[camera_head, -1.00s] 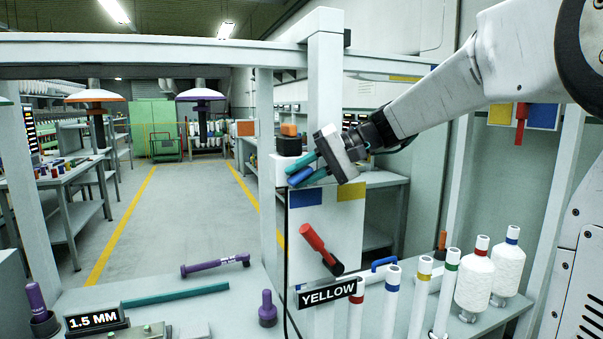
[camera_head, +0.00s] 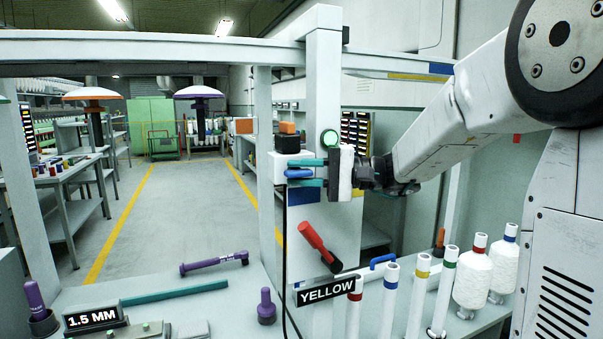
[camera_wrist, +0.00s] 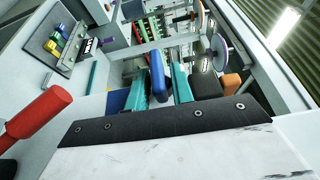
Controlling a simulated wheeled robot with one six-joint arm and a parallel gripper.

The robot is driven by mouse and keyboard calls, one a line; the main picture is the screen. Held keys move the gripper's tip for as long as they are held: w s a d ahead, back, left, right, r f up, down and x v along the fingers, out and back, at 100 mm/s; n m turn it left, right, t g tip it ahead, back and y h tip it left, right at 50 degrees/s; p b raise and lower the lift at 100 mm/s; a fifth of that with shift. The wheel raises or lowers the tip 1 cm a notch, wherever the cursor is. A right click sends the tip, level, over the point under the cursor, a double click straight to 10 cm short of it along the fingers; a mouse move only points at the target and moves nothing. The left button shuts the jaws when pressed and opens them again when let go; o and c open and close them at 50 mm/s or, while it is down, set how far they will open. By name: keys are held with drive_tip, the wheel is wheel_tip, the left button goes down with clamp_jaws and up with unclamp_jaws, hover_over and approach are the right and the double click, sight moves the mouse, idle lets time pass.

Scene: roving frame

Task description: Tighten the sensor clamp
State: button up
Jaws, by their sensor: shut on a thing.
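The sensor clamp on the white post has a white body (camera_head: 289,160), a black block (camera_head: 287,144) and an orange top (camera_head: 288,127). A blue handle (camera_head: 298,173) sticks out at its right side, about level. My gripper (camera_head: 305,173) has teal fingers, one above and one below the handle, shut on it. In the wrist view the blue handle (camera_wrist: 157,76) lies between the teal fingers (camera_wrist: 168,86). The black block (camera_wrist: 211,83) and orange top (camera_wrist: 231,84) are beside them. The handle's root is partly hidden.
A lit green lamp (camera_head: 329,138) is on the post just above my gripper. A red handle (camera_head: 318,243) juts from the panel below. A YELLOW sign (camera_head: 326,292), upright tubes and white yarn cones (camera_head: 473,276) stand lower right. A purple tool (camera_head: 214,262) lies on the bench.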

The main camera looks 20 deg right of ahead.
sight(312, 173)
idle(0.3)
drive_tip(key=o, duration=0.7)
drive_tip(key=shift+a, duration=0.1)
drive_tip(key=v, duration=0.8)
drive_tip(key=shift+w, duration=0.1)
drive_tip(key=shift+a, duration=0.1)
